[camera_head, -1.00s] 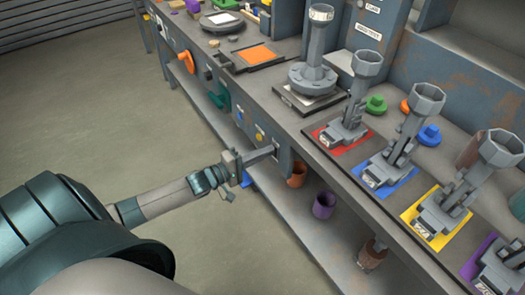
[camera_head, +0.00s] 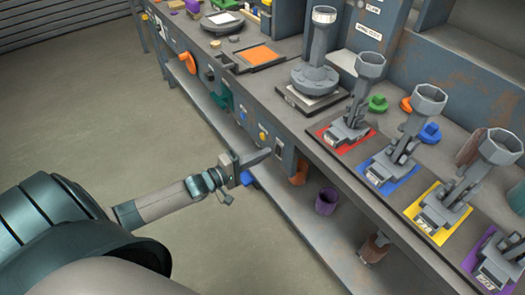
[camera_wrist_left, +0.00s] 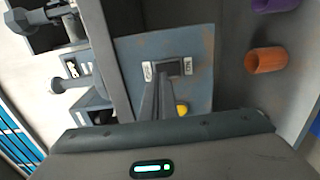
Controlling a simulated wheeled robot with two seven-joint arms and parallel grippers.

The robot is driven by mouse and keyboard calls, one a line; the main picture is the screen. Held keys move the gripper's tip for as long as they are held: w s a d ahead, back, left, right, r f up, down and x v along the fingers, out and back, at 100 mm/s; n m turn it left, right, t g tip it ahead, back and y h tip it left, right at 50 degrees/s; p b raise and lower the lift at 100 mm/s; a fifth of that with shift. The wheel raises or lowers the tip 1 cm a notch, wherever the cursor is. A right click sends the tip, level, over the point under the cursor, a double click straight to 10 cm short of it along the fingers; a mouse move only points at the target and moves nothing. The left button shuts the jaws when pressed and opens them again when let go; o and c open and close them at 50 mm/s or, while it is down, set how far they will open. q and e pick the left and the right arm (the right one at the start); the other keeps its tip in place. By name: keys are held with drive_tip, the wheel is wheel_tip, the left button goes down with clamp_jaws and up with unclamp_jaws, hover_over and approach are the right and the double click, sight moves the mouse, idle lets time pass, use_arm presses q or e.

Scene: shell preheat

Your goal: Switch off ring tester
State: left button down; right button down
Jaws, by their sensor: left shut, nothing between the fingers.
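A dark rocker switch (camera_head: 279,148) sits on the grey front panel of the bench. In the left wrist view, the switch (camera_wrist_left: 172,68) has a small white label on each side; the right one seems to read ON, the left one is unclear. Which way the rocker is tipped I cannot tell. My left gripper (camera_head: 268,153) is shut and empty, its fingertips just short of the switch and seemingly apart from it. Its fingers (camera_wrist_left: 156,82) point at the panel just below the switch in the wrist view. My right gripper is not in view.
A yellow button (camera_head: 262,135) is beside the switch on the panel. A large grey flanged stand (camera_head: 314,78) is on the bench above. Several grey holders stand on coloured mats at right. An orange cup (camera_head: 299,173) and a purple cup (camera_head: 326,202) are on the lower shelf.

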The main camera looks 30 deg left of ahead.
use_arm(q)
drive_tip(key=v, duration=1.1)
drive_tip(key=shift+r, duration=0.25)
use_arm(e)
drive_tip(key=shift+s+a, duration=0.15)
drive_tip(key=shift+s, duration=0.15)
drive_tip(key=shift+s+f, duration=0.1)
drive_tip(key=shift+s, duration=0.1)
